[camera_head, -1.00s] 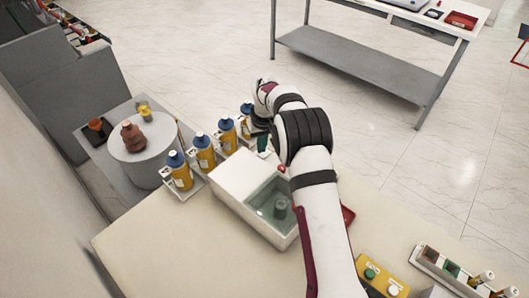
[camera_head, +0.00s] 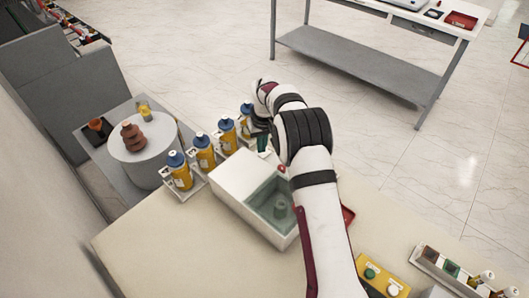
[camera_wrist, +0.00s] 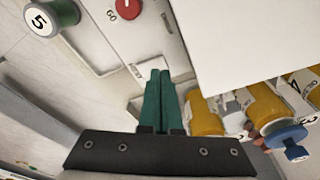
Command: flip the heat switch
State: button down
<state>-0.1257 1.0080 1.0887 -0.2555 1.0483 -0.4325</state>
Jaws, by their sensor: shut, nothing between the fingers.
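My gripper (camera_wrist: 160,74) shows in the wrist view as two green fingers, pressed together with nothing between them. Their tips are over or against the pale front panel (camera_wrist: 112,50), below a red knob (camera_wrist: 128,3) marked 60. I cannot make out the heat switch for certain; the fingers may hide it. In the head view, my gripper (camera_head: 263,146) points down at the far side of the white bath box (camera_head: 226,183). The red knob (camera_head: 281,168) shows just right of it. Contact with the panel cannot be told.
Several yellow bottles with blue caps (camera_head: 180,172) stand in a row left of the box, close to the fingers. A green bottle marked 5 (camera_wrist: 52,18) is at upper left in the wrist view. The front left of the table (camera_head: 160,240) is clear.

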aim_at(262, 155)
jog(key=shift+f, duration=0.9)
dwell(0.5)
jog(key=shift+r, duration=3.55)
